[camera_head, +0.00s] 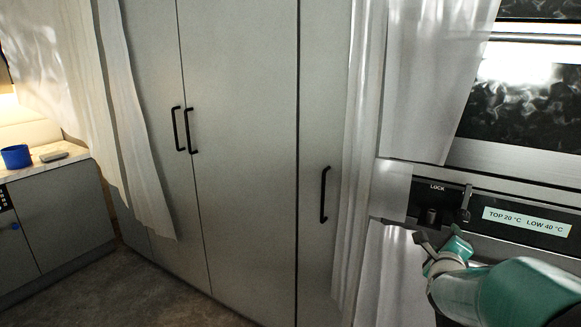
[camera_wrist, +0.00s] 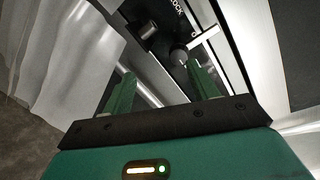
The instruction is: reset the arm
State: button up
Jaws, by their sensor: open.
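My gripper (camera_head: 441,240) is at the lower right of the head view, in front of the appliance's control panel (camera_head: 474,209). In the wrist view, its two green fingers (camera_wrist: 160,90) are spread apart with nothing between them. A dark knob (camera_head: 431,215) under the word LOCK and a lever (camera_head: 466,203) beside it are close to the fingertips. The lever's round end (camera_wrist: 179,56) and the knob (camera_wrist: 147,29) show just beyond the fingers in the wrist view. I cannot tell whether a finger touches them.
White curtains (camera_head: 362,150) hang just left of the panel, and another (camera_head: 130,130) hangs further left. Tall grey cabinets (camera_head: 245,140) with black handles stand in the middle. A counter with a blue mug (camera_head: 16,156) is at the far left. Floor (camera_head: 140,290) is clear in front.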

jog(key=s+a+r+n+g+y, duration=0.15)
jog(key=s+a+n+y, duration=0.35)
jog(key=a+n, duration=0.6)
jog(key=s+a+f+n+g+y, duration=0.1)
jog(key=s+a+f+n+g, duration=0.1)
jog(key=s+a+n, duration=0.4)
jog(key=s+a+f+n+g+y, duration=0.1)
jog(key=s+a+n+g, duration=0.4)
jog(key=s+n, duration=0.6)
jog(key=s+a+y, duration=0.1)
jog(key=s+a, duration=0.1)
jog(key=s, duration=0.3)
jog(key=shift+a+f+n, duration=0.25)
jog(key=shift+f+n, duration=0.1)
jog(key=shift+n, duration=0.05)
jog(key=shift+g, duration=0.25)
jog(key=shift+c, duration=0.5)
jog(key=c, duration=0.4)
jog(key=shift+a, duration=0.15)
